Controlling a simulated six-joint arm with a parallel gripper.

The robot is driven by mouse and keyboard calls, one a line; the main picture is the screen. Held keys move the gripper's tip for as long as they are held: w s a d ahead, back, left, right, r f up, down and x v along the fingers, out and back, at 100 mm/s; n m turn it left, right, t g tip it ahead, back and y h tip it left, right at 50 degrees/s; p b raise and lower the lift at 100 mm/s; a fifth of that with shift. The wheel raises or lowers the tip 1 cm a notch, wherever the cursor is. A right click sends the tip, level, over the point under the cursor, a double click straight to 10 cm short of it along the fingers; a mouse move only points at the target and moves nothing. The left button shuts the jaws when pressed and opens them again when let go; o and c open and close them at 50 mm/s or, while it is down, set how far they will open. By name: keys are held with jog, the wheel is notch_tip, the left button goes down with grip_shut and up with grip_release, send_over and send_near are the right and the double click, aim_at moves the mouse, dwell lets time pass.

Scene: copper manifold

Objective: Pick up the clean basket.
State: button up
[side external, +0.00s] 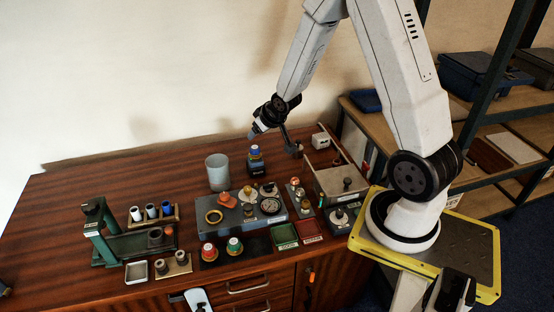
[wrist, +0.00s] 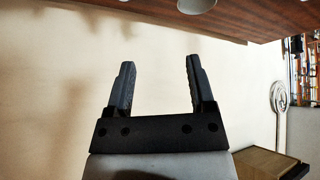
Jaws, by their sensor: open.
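My gripper (wrist: 157,82) is open and empty, with pale wall between its two dark fingers in the wrist view. A small green tray (side external: 285,236) and a small red tray (side external: 308,231) lie side by side near the bench's front edge, each with a small label. Their labels are too small to read, so I cannot tell which thing is the clean basket. Neither tray shows clearly in the wrist view.
A grey block with a gauge (side external: 240,214) fills the middle of the bench (side external: 100,180). A pale cup (side external: 217,172) and a dark blue bottle (side external: 256,160) stand behind it. A green press-like frame (side external: 98,230) and several small rollers are at left. Shelves (side external: 500,120) stand at right.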

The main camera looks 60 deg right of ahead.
jog(key=d+f+m+t+h, duration=0.1)
jog(key=d+f, duration=0.2)
jog(key=d, duration=0.4)
jog(key=d+f+m+t+h, duration=0.1)
jog(key=d+f, duration=0.2)
jog(key=d, duration=0.4)
jog(key=m+t+h, duration=0.1)
jog(key=t+h, duration=0.1)
jog(key=t, duration=0.1)
send_over(300, 149)
jog(key=s+a, duration=0.1)
jog(key=s, duration=0.2)
notch_tip(300, 149, down, 6)
jog(key=shift+w+a, duration=0.15)
jog(key=shift+a, duration=0.05)
jog(key=shift+f, duration=0.1)
jog(key=shift+f, duration=1.9)
jog(key=f, duration=0.1)
jog(key=w+f, duration=0.1)
jog(key=f, duration=0.1)
jog(key=shift+d+f, duration=0.15)
jog(key=shift+f, duration=0.1)
jog(key=shift+x, duration=0.95)
